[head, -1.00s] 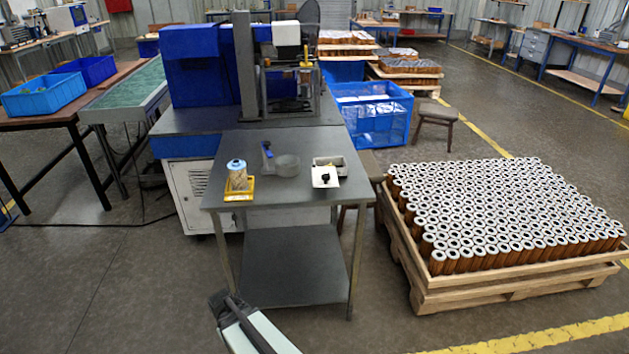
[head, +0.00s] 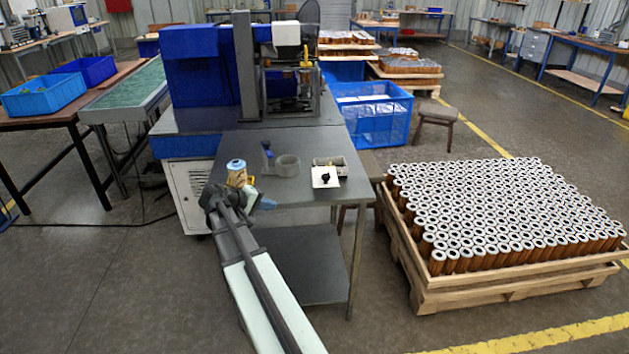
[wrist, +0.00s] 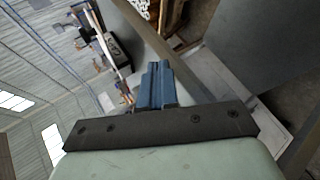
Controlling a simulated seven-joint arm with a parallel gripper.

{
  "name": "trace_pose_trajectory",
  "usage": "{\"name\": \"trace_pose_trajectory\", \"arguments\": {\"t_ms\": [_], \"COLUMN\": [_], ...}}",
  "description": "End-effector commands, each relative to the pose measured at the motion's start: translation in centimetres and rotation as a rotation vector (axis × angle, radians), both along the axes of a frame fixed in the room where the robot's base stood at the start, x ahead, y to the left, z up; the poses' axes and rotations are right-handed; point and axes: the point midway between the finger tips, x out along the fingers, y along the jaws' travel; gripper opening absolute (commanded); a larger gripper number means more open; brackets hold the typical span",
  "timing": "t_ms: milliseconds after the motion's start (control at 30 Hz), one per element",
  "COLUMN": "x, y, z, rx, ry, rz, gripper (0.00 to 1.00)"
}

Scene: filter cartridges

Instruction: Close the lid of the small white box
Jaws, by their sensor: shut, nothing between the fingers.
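The small white box (head: 329,161) stands at the right side of the grey table in the head view. Its lid (head: 320,183) is open, a white square with a black knob, lying out toward the table's front edge. My gripper (head: 267,203) is at the table's front left, apart from the box and to its left. In the wrist view its blue fingers (wrist: 156,68) are together, with nothing between them. I cannot make out the box surely in the wrist view.
A cartridge (head: 236,166) with a pale blue top stands on the table behind my arm. A machine (head: 195,65) stands behind. A pallet of cartridges (head: 445,291) is right of the table.

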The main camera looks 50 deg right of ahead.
Motion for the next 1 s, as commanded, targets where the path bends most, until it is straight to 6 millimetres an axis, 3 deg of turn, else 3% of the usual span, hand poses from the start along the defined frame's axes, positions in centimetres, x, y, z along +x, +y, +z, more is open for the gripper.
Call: {"name": "trace_pose_trajectory", "arguments": {"t_ms": [200, 400, 667, 1000], "x": [-0.8, -1.8, -2.9, -4.8], "y": [-2.2, -2.5, -4.2, -9.5], "z": [4.6, 6.9, 6.6, 5.6], "rx": [-0.241, -0.353, -0.356, -0.355], "ry": [0.123, 0.176, 0.18, 0.18], "rz": [-0.053, -0.094, -0.116, -0.114], "gripper": [0.0, 0.0, 0.0, 0.0]}}
